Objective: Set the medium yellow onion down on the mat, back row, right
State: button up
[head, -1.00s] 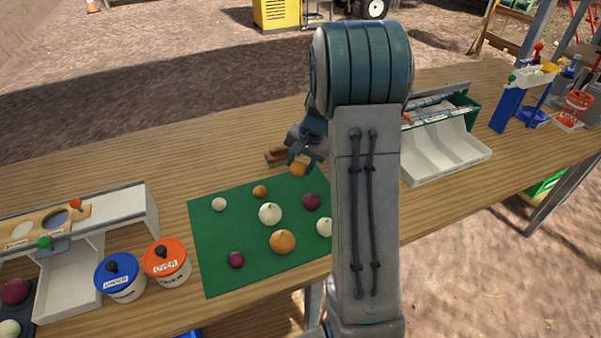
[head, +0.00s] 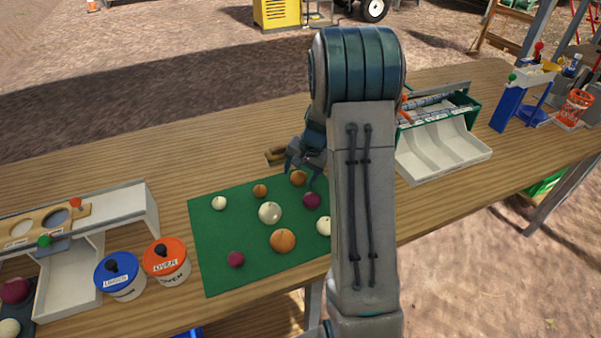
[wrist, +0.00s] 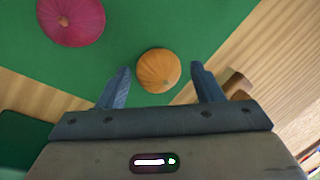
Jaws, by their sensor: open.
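The medium yellow onion (head: 298,178) rests on the green mat (head: 212,262), in the back row at the right. In the wrist view the onion (wrist: 158,70) sits on the mat near its edge, between and just beyond my fingertips. My gripper (head: 303,172) is open above and around it, with both fingers (wrist: 160,82) apart from the onion and clear space on each side.
On the mat, a red onion (head: 312,200) lies just in front, with white onions (head: 270,212), a larger yellow onion (head: 283,241) and others nearby. Lidded tubs (head: 167,262) stand left. A white tray (head: 445,155) stands right. A wooden piece (head: 275,156) lies behind the mat.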

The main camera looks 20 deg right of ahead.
jog(key=v, duration=1.2)
jog(key=s+a+r+n+h, duration=0.1)
jog(key=s+a+r+n, duration=0.1)
jog(key=s+a+n, duration=0.2)
jog(key=s+a+r+n+h, duration=0.1)
jog(key=s+a+n, duration=0.3)
jog(key=s+a, duration=0.6)
jog(key=s+r, duration=0.1)
jog(key=s, duration=0.7)
jog(key=shift+s+r+n+t, duration=0.2)
jog(key=shift+s+n+t, duration=0.1)
jog(key=shift+s+n, duration=0.1)
